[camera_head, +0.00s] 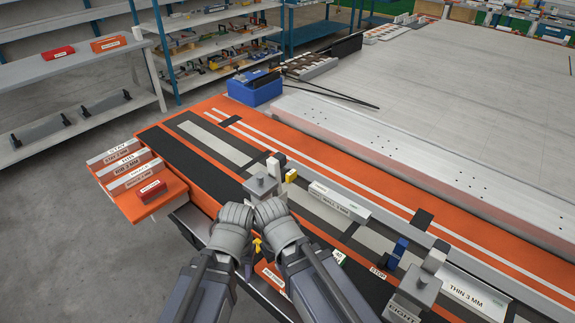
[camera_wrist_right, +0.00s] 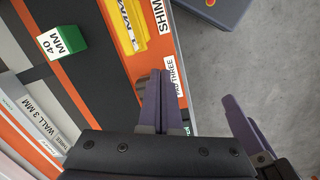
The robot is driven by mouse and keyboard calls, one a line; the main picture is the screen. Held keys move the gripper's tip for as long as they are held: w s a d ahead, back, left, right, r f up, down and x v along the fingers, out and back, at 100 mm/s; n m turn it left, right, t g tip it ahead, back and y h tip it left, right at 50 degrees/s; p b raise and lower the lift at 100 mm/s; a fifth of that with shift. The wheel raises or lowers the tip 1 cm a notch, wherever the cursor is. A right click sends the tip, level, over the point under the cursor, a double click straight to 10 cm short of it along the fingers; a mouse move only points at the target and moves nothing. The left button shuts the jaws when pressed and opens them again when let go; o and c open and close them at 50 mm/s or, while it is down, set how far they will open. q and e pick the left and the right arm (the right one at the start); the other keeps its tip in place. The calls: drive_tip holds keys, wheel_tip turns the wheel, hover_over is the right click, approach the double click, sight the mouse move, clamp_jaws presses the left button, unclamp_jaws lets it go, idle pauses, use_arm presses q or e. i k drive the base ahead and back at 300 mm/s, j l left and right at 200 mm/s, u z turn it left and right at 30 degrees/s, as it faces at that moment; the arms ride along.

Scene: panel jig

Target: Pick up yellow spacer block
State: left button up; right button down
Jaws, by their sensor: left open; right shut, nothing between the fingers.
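A yellow block (camera_wrist_right: 124,24) with a white label reading 1 MM lies on the orange strip at the top of the right wrist view. In the head view a small yellow piece (camera_head: 257,246) shows between my two hands, mostly hidden. My left gripper (camera_head: 246,262) is open near it, its fingers largely hidden by the hand. My right gripper (camera_wrist_right: 160,76) is shut and empty, its purple fingertips below the yellow block and apart from it in the picture. Another yellow piece (camera_head: 291,175) stands by a grey clamp farther up the jig.
A green 40 MM block (camera_wrist_right: 64,40) stands on the jig near the yellow block. Grey clamps (camera_head: 262,185), a blue piece (camera_head: 398,252) and labelled wall strips (camera_head: 340,201) stand along the jig. An orange rack (camera_head: 150,207) is at left. Grey floor lies beyond the edge.

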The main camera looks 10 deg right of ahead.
sight(290, 176)
drive_tip(key=i+j, duration=0.15)
drive_tip(key=j, duration=0.25)
drive_tip(key=i+j, duration=0.15)
drive_tip(key=j, duration=0.25)
drive_tip(key=i+j, duration=0.15)
drive_tip(key=j, duration=0.25)
drive_tip(key=i+j, duration=0.15)
drive_tip(key=j, duration=0.25)
drive_tip(key=i+j, duration=0.15)
drive_tip(key=j, duration=0.25)
drive_tip(key=i+j, duration=0.2)
drive_tip(key=j, duration=0.2)
drive_tip(key=i+j, duration=0.15)
drive_tip(key=j, duration=0.25)
drive_tip(key=j+z, duration=0.2)
drive_tip(key=z, duration=1.45)
